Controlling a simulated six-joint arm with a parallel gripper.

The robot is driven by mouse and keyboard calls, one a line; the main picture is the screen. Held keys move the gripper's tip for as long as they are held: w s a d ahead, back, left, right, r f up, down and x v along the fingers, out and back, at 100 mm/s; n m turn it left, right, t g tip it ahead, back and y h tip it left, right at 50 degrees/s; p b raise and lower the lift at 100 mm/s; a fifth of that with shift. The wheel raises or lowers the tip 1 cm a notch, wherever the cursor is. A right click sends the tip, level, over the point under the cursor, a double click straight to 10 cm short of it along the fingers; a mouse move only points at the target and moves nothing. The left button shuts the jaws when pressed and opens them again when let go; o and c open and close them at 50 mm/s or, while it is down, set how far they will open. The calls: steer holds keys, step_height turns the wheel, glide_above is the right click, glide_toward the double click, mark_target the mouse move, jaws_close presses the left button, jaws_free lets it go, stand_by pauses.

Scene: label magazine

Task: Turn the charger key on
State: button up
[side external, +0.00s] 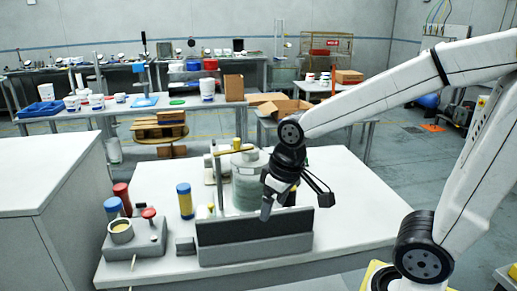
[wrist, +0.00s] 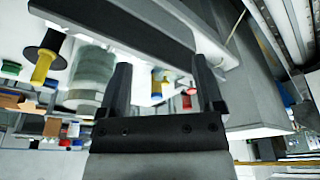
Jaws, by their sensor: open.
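A grey box (side external: 138,240) stands at the left front of the white table. On it are a round cup-like part with a cream top (side external: 121,229) and a red-topped knob (side external: 149,213). I cannot tell for sure which part is the charger key. My gripper (side external: 273,206) hangs above and close to the long dark panel, well to the right of the grey box. In the wrist view its two dark fingers (wrist: 162,68) are apart with nothing held between them. A small red part (wrist: 187,100) shows far beyond them, near the right finger.
The dark upright panel in a grey base (side external: 255,238) lies between my gripper and the table's front edge. A blue-yellow cylinder (side external: 185,201) and a red-topped cylinder (side external: 122,196) stand at left. The table's right side is clear.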

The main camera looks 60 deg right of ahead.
steer(key=w+d+n+g, duration=0.3)
steer(key=w+d+n, duration=0.6)
steer(key=w+d, duration=0.15)
steer(key=shift+s+d+f, duration=0.15)
steer(key=shift+s+f, duration=0.05)
steer(key=shift+f, duration=1.05)
steer(key=shift+s+d+f, duration=0.15)
steer(key=shift+f, duration=1.1)
steer(key=shift+f, duration=3.9)
jaws_close()
